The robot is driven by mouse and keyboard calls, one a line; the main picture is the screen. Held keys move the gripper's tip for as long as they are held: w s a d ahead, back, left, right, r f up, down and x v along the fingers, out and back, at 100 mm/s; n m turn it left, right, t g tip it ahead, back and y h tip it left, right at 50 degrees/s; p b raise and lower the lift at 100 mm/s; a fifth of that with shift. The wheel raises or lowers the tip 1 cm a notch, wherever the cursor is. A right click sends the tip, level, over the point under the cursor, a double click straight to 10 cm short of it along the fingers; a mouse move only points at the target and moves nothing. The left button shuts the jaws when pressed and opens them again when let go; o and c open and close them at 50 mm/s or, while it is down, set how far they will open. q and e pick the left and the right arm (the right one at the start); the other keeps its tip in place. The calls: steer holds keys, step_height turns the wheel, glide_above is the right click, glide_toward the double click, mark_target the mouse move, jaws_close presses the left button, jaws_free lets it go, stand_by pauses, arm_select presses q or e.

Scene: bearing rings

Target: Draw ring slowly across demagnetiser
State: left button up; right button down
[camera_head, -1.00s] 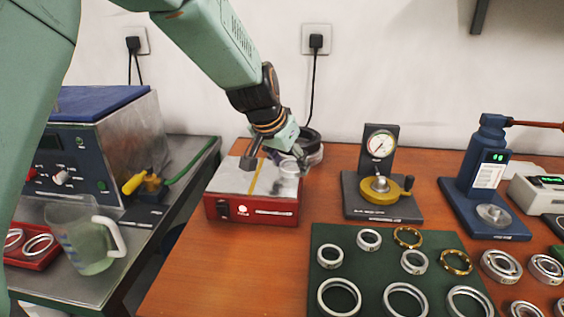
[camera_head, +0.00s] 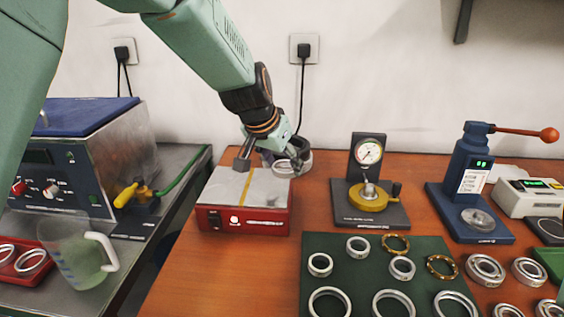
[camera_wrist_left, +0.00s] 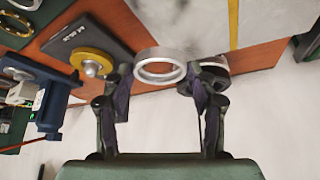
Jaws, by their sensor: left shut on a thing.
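My left gripper (camera_head: 270,162) is over the far right part of the demagnetiser (camera_head: 243,220), a red box with a grey top and a yellow stripe. In the left wrist view my left gripper (camera_wrist_left: 157,78) is shut on a silver ring (camera_wrist_left: 160,66), one fingertip on each side. In the head view the ring (camera_head: 283,168) is partly hidden by the fingers. It appears just above the grey top, right of the stripe; I cannot tell if it touches. My right gripper is not in view.
A green mat (camera_head: 430,250) with several rings lies at front right. A dial gauge stand (camera_head: 368,218) and a blue press (camera_head: 470,195) stand further right. A dark round item (camera_head: 304,158) sits behind the demagnetiser. A jug (camera_head: 75,255) stands on the left bench.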

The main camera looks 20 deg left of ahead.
arm_select(q)
steer(key=shift+r+p, duration=1.85)
steer(key=shift+r, duration=0.4)
steer(key=shift+f, duration=0.1)
